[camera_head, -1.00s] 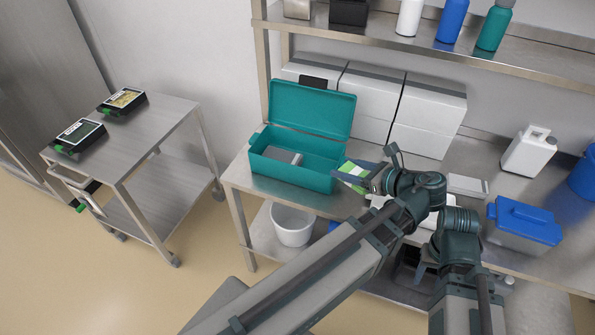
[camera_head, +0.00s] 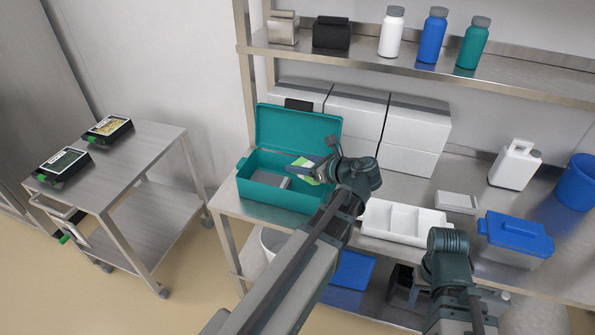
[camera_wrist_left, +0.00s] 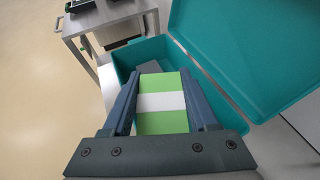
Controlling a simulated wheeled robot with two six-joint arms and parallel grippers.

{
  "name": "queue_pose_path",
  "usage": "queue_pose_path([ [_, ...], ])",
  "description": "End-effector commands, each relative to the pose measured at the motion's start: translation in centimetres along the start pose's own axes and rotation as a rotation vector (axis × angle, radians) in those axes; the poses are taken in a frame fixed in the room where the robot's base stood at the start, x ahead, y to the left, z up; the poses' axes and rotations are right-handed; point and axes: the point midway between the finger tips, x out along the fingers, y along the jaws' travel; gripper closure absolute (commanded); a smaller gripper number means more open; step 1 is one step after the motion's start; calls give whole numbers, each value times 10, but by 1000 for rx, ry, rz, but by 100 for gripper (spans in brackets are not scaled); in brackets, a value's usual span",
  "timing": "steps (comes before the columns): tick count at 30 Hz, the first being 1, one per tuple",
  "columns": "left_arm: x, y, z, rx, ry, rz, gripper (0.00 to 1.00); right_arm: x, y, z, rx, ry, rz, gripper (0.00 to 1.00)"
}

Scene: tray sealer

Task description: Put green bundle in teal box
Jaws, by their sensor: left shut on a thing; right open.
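The teal box (camera_head: 275,211) stands open on the left end of the steel table, its lid (camera_head: 297,129) tilted up at the back. My left gripper (camera_head: 312,167) is shut on the green bundle (camera_head: 303,172), which has a white band. The bundle is at the box's right part, over its opening; how far above the floor of the box I cannot tell. In the left wrist view the bundle (camera_wrist_left: 161,122) sits between both fingers, with the teal box (camera_wrist_left: 233,119) around and behind it. My right arm shows at lower right, but its gripper is not in view.
A grey item (camera_head: 286,183) lies inside the teal box. A white divided tray (camera_head: 404,237) and a blue-lidded container (camera_head: 515,235) stand to the right. White cartons (camera_head: 357,112) stand behind. A cart (camera_head: 135,160) with two black-edged trays is at left.

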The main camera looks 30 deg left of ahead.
Motion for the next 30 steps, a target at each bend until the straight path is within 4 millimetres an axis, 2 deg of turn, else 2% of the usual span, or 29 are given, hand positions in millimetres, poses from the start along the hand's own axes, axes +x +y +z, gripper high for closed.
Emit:
queue_pose_path([
  [5, 12, -3, 3, -1, 0, 1, 99, 2, 0, 0, 0, 0, 0, 50],
  [9, 21, -2, -18, 0, 0, -1, 99, 25, -2, -1, 0, 0, 0, 50],
  [13, 26, -2, -30, 0, 0, 0, 99, 38, -4, -2, 0, 0, 0, 50],
  [22, 25, -2, -29, 0, 0, 0, 99, 36, -4, -2, 0, 0, 0, 50],
  [30, 28, -2, -36, 0, 0, 0, 99, 44, -4, -3, 0, 0, 0, 50],
])
